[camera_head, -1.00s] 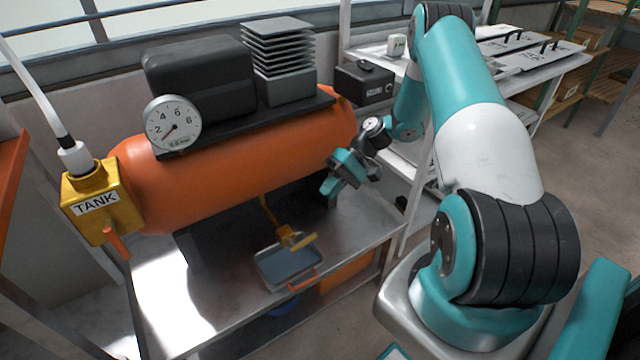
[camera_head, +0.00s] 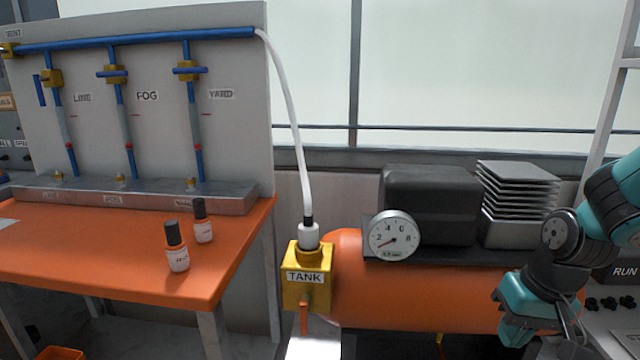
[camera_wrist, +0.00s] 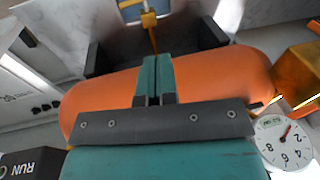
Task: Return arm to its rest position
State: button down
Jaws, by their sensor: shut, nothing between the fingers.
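My gripper (camera_head: 530,308) is at the lower right of the head view, in front of the right part of the orange tank (camera_head: 440,297). In the wrist view my gripper (camera_wrist: 156,82) has its two teal fingers pressed together with nothing between them. Behind the fingers the orange tank (camera_wrist: 220,80) spans the picture. Much of my arm is outside the head view.
A gauge (camera_head: 393,235) and a yellow valve block marked TANK (camera_head: 306,278) sit at the tank's left. A black motor housing (camera_head: 430,203) tops it. An orange bench (camera_head: 110,250) holds two small bottles (camera_head: 176,247). A RUN box (camera_head: 622,272) stands right.

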jog(key=s+a+r+n+y, duration=0.2)
jog(key=s+a+r+n, duration=0.5)
jog(key=s+a+r, duration=0.55)
notch_tip(320, 180, up, 14)
jog(key=s+a+g+p, duration=0.1)
jog(key=s+a+p, duration=0.1)
jog(key=p, duration=1.3)
jog(key=shift+s+a+r+n+p, duration=0.15)
jog(key=shift+s+n+p, duration=0.15)
jog(key=shift+n, duration=0.1)
jog(key=c, duration=1.5)
grip_release()
jog(key=shift+r, duration=0.1)
jog(key=shift+c, duration=0.2)
jog(key=o, duration=0.4)
